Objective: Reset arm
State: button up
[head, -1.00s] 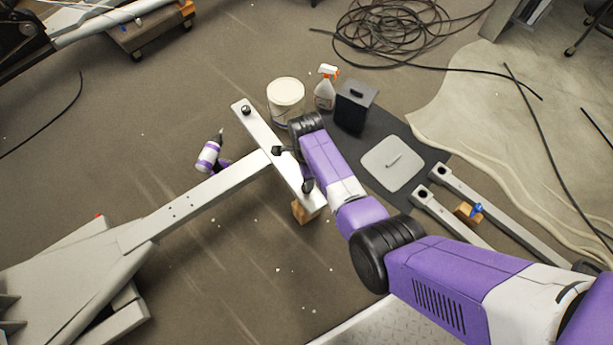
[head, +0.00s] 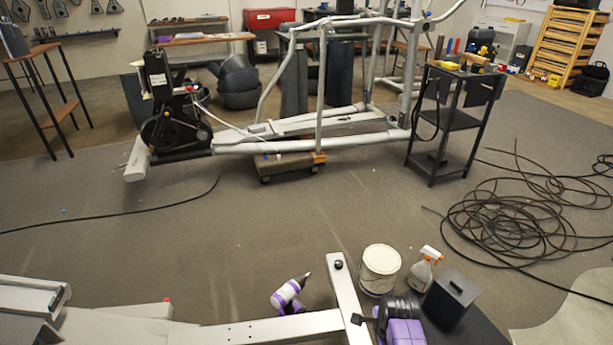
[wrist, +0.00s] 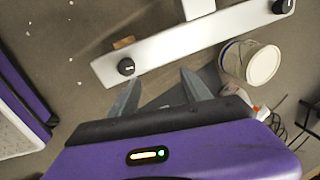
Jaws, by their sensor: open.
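My gripper (wrist: 160,90) is open in the wrist view. Its two grey fingers stand apart with nothing between them. They point towards the white crossbar (wrist: 200,42) of a frame, which has black knobs at its ends; I cannot tell the height of the fingers above it. In the head view my purple arm (head: 405,332) shows only at the bottom edge, beside the crossbar (head: 346,292). The fingers are not clearly visible there, and most of the arm is out of the picture.
Close by are a white bucket (head: 379,270), a spray bottle (head: 421,272), a black box (head: 450,299) and a purple-and-white power tool (head: 289,292). Coiled cable (head: 510,225) lies at right. A grey machine frame (head: 300,145) rests on a dolly behind. The mid floor is mostly clear.

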jog(key=w+d+r+n+t+h, duration=0.1)
jog(key=w+d+r+n+t, duration=0.2)
jog(key=w+r+n+t, duration=0.25)
jog(key=s+d+r+n+t, duration=0.2)
jog(key=s+r+n+t, duration=0.35)
jog(key=s+r, duration=0.2)
jog(key=s+a+r+n+t, duration=0.1)
jog(key=s+a+r+n, duration=0.1)
jog(key=s+r, duration=0.8)
jog(key=s+a+r+n+y, duration=0.1)
jog(key=s+a+r+n, duration=0.15)
jog(key=s, duration=1.25)
jog(key=s+a+r+n+t, duration=0.1)
jog(key=s+r+n, duration=0.1)
jog(key=s+r, duration=0.8)
notch_tip(320, 180, up, 14)
jog(key=s+p, duration=0.2)
jog(key=p, duration=1.4)
jog(key=shift+s+f, duration=0.15)
jog(key=shift+f, duration=0.1)
jog(key=shift+f, duration=0.1)
